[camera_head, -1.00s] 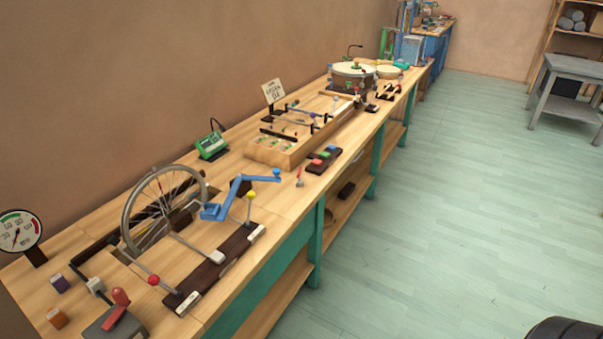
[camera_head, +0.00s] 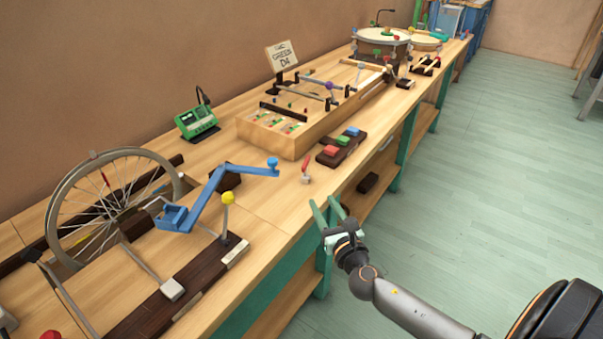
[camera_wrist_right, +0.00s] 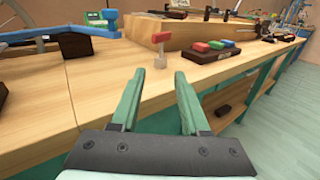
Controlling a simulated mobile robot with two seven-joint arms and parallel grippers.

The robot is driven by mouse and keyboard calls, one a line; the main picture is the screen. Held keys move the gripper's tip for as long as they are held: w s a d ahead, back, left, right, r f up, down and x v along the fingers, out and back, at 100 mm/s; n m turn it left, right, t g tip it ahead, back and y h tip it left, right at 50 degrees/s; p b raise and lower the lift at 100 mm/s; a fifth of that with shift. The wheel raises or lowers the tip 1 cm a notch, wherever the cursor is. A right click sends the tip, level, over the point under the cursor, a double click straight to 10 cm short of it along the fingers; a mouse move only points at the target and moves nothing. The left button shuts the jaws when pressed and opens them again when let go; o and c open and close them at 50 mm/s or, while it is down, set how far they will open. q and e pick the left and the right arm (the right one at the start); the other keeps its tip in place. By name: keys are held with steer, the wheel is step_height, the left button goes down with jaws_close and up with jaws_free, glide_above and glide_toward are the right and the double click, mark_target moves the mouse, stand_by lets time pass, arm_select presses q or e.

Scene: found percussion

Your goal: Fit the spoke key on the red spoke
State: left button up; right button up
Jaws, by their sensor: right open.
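What looks like the spoke key (camera_head: 305,170), a small piece with a red handle and a pale foot, stands on the bench near its front edge. In the right wrist view the key (camera_wrist_right: 160,43) shows just beyond the fingertips. The bicycle wheel (camera_head: 58,205) stands at the left, with one red-marked spoke (camera_head: 105,179) on its upper part. My right gripper (camera_head: 327,206) is open and empty at the bench's front edge, in front of the key. In the wrist view my right gripper (camera_wrist_right: 157,76) has green fingers apart. My left gripper is not in view.
A blue crank arm (camera_head: 205,192) and a yellow-topped post (camera_head: 228,199) stand between the wheel and the key. A dark block with coloured buttons (camera_head: 341,146) and a wooden box (camera_head: 272,140) lie behind the key. The bench top around the key is bare.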

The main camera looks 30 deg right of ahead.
steer(key=shift+n, duration=0.3)
steer(key=x, duration=0.6)
steer(key=shift+r, duration=0.3)
steer(key=shift+b+x, duration=0.65)
steer(key=shift+x, duration=2.55)
steer(key=shift+r, duration=0.1)
jaws_close()
